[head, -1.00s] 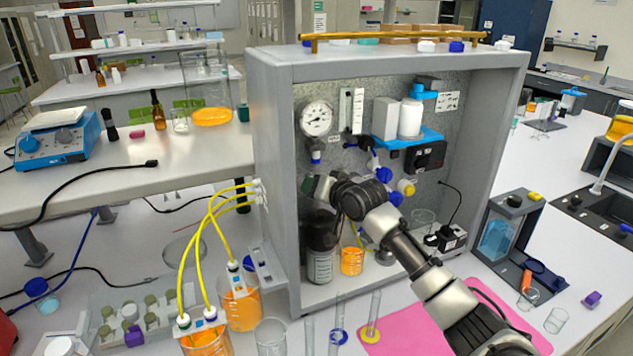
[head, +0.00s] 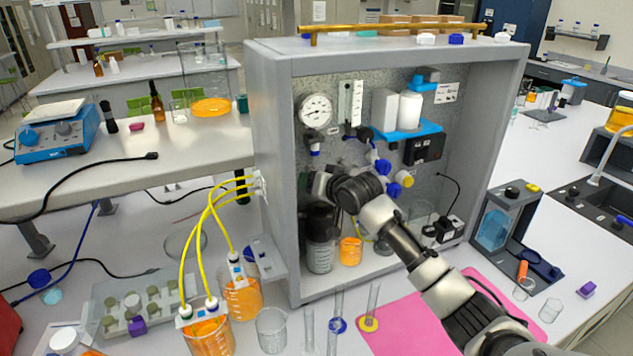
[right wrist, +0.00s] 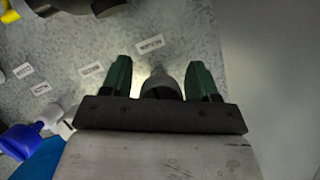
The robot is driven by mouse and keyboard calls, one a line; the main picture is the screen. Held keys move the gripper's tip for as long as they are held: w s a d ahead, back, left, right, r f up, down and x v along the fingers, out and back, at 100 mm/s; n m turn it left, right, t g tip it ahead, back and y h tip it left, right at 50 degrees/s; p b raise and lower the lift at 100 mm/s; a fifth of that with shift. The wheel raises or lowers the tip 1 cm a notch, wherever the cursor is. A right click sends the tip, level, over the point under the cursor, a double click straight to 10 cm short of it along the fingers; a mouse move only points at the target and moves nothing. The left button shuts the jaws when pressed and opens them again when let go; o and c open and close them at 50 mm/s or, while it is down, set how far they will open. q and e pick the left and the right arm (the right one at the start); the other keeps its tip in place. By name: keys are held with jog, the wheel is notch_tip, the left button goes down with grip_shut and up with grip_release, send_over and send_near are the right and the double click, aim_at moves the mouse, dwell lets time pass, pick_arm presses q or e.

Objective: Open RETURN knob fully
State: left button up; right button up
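My right arm reaches into the open front of the grey rig cabinet (head: 272,170). In the right wrist view my right gripper (right wrist: 160,72) has its two green fingers apart, one on each side of a grey round knob or fitting (right wrist: 160,87). Gaps show between it and the fingers, so the gripper is not closed on it. A small label (right wrist: 150,43) sits on the panel just beyond, too blurred to read, so I cannot confirm this is RETURN. In the head view my wrist hides this part of the panel. My left gripper is not in view.
A pressure gauge (head: 316,110) and blue valve handles (head: 383,166) are close to my wrist. Yellow tubes (head: 188,240) run left to orange beakers. A pink mat (head: 400,325) lies in front.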

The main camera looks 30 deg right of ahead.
jog(key=shift+o, duration=0.5)
jog(key=shift+r, duration=0.15)
jog(key=b+v, duration=0.3)
jog(key=v, duration=0.7)
jog(key=shift+s+b, duration=0.4)
jog(key=shift+s, duration=0.05)
jog(key=shift+d, duration=0.1)
